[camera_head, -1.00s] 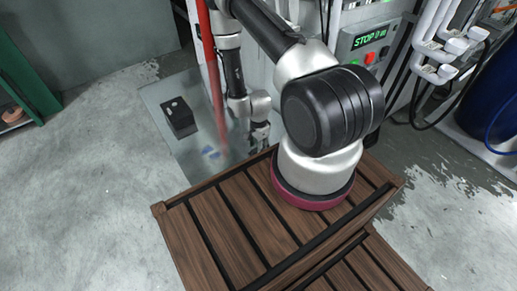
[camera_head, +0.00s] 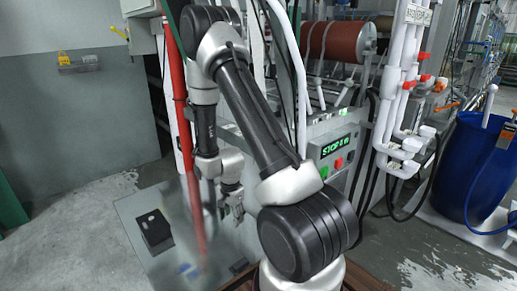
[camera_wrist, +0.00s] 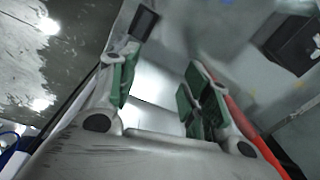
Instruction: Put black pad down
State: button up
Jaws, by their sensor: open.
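My gripper (camera_head: 236,206) is over the right side of a glossy grey panel (camera_head: 140,205) in the head view. In the wrist view its green-padded fingers (camera_wrist: 160,75) are spread, with nothing between them. A black block (camera_head: 154,231) with a pale spot on top rests on the panel, left of and apart from my gripper. It also shows at the upper right of the wrist view (camera_wrist: 288,40). A small dark rectangle (camera_wrist: 144,22) lies beyond the left fingertip. I cannot tell which dark item is the black pad.
A red upright pole (camera_head: 185,140) stands just left of my gripper. A machine with a STOP display (camera_head: 333,147) and a red-brown roller (camera_head: 337,41) is behind. White pipes (camera_head: 400,90) and a blue barrel (camera_head: 478,170) stand right. Floor at left is clear.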

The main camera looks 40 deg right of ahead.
jog(key=s+a+r+n+t, duration=0.15)
jog(key=r+n, duration=0.25)
jog(key=r, duration=0.9)
jog(key=s+r+n, duration=0.2)
jog(key=r+n, duration=0.1)
jog(key=r, duration=1)
jog(key=s+a+r+n+t, duration=0.1)
jog(key=s+r+n+t, duration=0.1)
jog(key=s+r+n, duration=0.5)
jog(key=s+r, duration=0.5)
jog(key=s, duration=0.4)
jog(key=shift+s+a+r+n, duration=0.2)
jog(key=shift+s+r+n, duration=0.2)
